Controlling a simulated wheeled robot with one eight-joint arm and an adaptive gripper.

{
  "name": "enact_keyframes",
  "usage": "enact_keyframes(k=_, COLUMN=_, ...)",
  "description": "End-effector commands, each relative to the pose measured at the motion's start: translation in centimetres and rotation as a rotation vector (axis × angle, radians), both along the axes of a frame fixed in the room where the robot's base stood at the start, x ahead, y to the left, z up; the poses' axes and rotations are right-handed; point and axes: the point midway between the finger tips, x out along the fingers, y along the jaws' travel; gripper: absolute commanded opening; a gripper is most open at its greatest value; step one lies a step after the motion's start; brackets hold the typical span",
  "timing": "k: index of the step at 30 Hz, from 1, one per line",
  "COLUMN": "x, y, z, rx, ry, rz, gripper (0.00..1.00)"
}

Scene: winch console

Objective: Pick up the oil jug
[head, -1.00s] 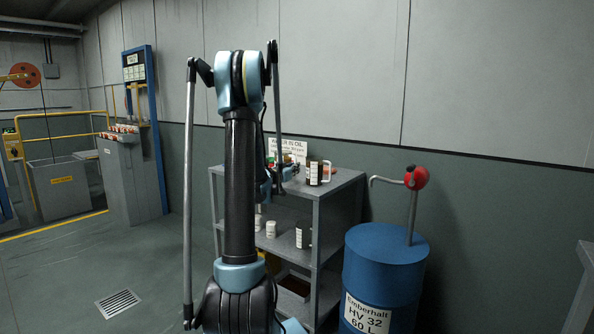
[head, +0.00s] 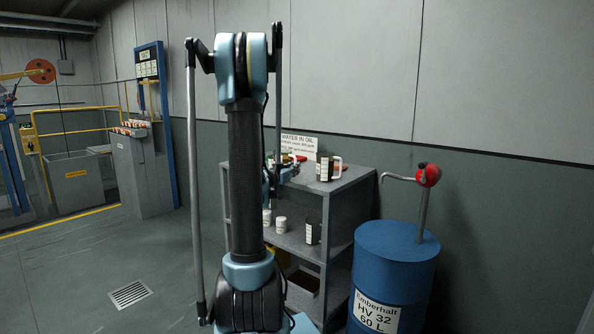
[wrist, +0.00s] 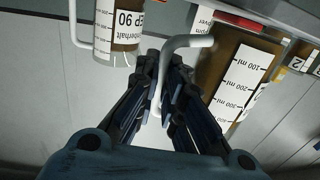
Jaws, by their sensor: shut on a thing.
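In the wrist view, the oil jug (wrist: 235,75) is a clear vessel of brown liquid with a white millilitre scale and a white bent handle. My gripper (wrist: 168,92) has its dark fingers shut on this handle, with the jug's body to the right of them. In the head view my gripper (head: 290,172) is small, at the shelf's top board, left of a brown container with a white handle. The held jug is mostly hidden there behind my arm. Whether it is lifted off the board cannot be told.
The other brown container, labelled EP 90 (wrist: 118,30), stands close by the fingers; it also shows in the head view (head: 325,167). The grey shelf (head: 345,187) holds several small containers lower down. A blue drum (head: 395,265) with a red-headed pump (head: 428,175) stands to its right.

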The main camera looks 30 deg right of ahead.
Motion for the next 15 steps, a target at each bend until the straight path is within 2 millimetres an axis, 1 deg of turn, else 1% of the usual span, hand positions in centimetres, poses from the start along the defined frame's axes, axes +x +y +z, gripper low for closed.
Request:
enact_keyframes(k=6, x=-0.8, y=1.5, z=0.0, rx=0.0, ry=0.0, rz=0.002, gripper=0.0)
enact_keyframes(k=15, x=-1.5, y=2.7, z=0.0, rx=0.0, ry=0.0, rz=0.001, gripper=0.0)
